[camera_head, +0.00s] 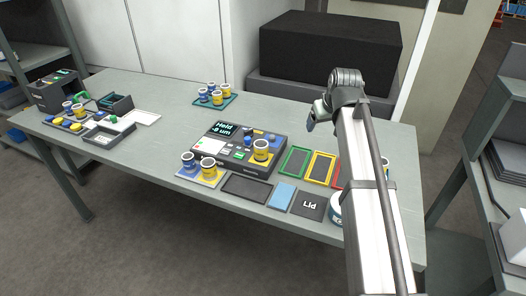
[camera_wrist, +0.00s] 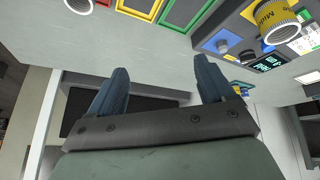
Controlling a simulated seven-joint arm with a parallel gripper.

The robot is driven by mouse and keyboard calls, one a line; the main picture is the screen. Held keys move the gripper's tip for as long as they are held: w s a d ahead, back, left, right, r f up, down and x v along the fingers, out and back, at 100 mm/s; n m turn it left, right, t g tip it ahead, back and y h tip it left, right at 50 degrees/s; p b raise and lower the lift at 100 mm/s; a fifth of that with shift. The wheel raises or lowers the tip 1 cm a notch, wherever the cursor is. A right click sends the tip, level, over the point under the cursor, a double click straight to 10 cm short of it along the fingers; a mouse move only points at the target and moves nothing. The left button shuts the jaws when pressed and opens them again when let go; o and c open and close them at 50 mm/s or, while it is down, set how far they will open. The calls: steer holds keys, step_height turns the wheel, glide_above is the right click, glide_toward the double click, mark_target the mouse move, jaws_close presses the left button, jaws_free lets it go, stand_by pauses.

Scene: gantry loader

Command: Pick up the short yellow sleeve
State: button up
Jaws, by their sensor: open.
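Several yellow-and-white sleeves show in the head view. One yellow sleeve (camera_head: 261,151) stands upright on the gauge device (camera_head: 215,154); a yellow sleeve (camera_wrist: 277,22) also stands on the device at the top right of the wrist view. Another yellow sleeve (camera_head: 208,169) stands on a pale tray beside a blue sleeve (camera_head: 187,160). More yellow sleeves (camera_head: 217,98) stand on a teal tray (camera_head: 229,101) at the back. I cannot tell which is the short one. My gripper (camera_wrist: 162,72) is open and empty, above the table's far right part, apart from all sleeves.
Green (camera_head: 295,162), yellow (camera_head: 319,168) and red framed trays lie right of the device. A dark tray (camera_head: 246,187), blue pad (camera_head: 282,195) and black card (camera_head: 309,206) lie in front. Boxes and trays crowd the left end.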

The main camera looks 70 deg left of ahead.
mark_target(260, 149)
steer(key=s+a+n+g, duration=0.1)
steer(key=s+a+n, duration=0.1)
steer(key=s, duration=0.6)
steer(key=s+a+n+g, duration=0.1)
steer(key=s+a, duration=0.2)
steer(key=s, duration=0.5)
steer(key=shift+h, duration=0.5)
steer(key=x, duration=0.7)
steer(key=shift+s+f, duration=0.3)
steer(key=shift+s+x, duration=0.1)
steer(key=shift+x, duration=1.25)
steer(key=shift+s+x, duration=0.15)
steer(key=shift+x, duration=1.2)
steer(key=shift+d, duration=0.15)
